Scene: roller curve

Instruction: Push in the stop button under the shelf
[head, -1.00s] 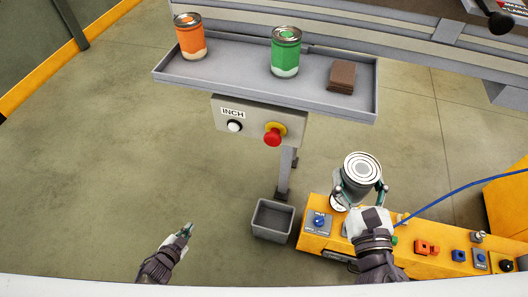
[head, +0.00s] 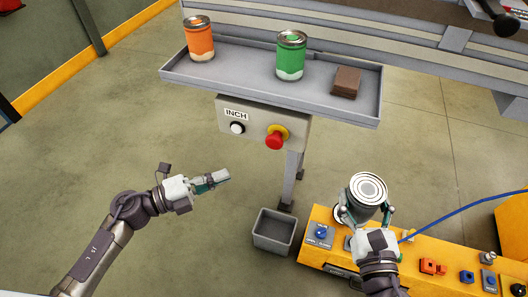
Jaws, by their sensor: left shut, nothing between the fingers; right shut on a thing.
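The red stop button (head: 275,140) on its yellow collar sits at the right of a grey control box under the grey shelf (head: 240,83). A white button (head: 237,128) marked INCH is to its left. My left gripper (head: 226,175) is shut and empty, pointing right, below and left of the red button and apart from it in the picture. My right gripper (head: 368,215) is shut on a grey can (head: 367,190), upright above the yellow panel. The can's lower part is partly hidden by the gripper.
An orange can (head: 200,42), a green can (head: 291,58) and a brown block (head: 346,83) stand on the shelf. A post (head: 292,180) runs below the box, with a grey bin (head: 275,231) near its foot. A yellow control panel (head: 450,257) with several switches and a blue cable lies lower right.

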